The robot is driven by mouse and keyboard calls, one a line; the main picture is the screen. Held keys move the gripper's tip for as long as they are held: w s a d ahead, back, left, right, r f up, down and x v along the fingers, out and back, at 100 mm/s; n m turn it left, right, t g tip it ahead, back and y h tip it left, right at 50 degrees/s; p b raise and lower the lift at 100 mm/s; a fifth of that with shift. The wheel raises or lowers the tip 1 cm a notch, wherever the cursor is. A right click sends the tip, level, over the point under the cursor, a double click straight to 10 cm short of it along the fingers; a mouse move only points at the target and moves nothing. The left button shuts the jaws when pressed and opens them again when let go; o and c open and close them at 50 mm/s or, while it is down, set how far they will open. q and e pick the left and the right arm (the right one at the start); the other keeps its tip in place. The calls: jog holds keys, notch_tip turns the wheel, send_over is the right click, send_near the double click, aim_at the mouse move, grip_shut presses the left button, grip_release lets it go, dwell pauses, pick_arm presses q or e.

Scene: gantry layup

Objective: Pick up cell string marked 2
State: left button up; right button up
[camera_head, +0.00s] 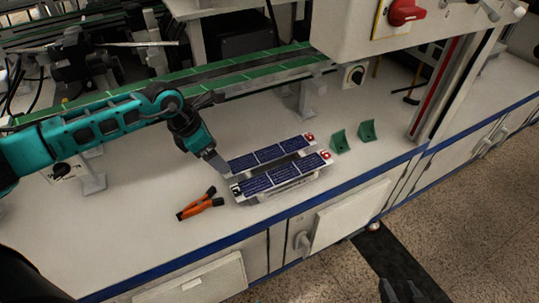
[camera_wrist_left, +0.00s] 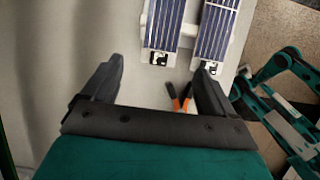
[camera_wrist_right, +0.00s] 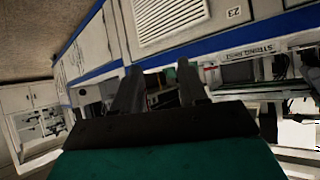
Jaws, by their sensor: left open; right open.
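Two dark blue cell strings lie side by side on a pale holder (camera_head: 290,188) on the bench: a far one (camera_head: 270,153) and a near one (camera_head: 283,175). Each has a red mark at its right end and a black-and-white mark at its left end; I cannot read the numbers surely. In the left wrist view the marked ends of one string (camera_wrist_left: 163,25) and the other (camera_wrist_left: 214,32) lie ahead of the fingers. My left gripper (camera_wrist_left: 160,78) is open and empty by the strings' left ends. My right gripper (camera_head: 401,290) is open and empty, away from the bench.
Orange-handled pliers (camera_head: 200,204) lie left of the strings. Two green brackets (camera_head: 340,141) (camera_head: 367,131) stand to their right. A green-edged rail (camera_head: 250,70) runs behind. A machine housing with a red knob (camera_head: 403,11) overhangs at upper right. The bench front has a blue edge (camera_head: 240,236).

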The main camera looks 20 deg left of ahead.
pick_arm(q)
jog(key=b+x, duration=0.1)
jog(key=x, duration=0.3)
jog(key=shift+s+a, duration=0.15)
jog(key=shift+f, duration=0.4)
jog(key=shift+w+f, duration=0.15)
jog(key=shift+w, duration=0.1)
pick_arm(e)
jog(key=shift+w+a+f, duration=0.2)
pick_arm(q)
jog(key=shift+c, duration=0.2)
jog(key=c, duration=1.1)
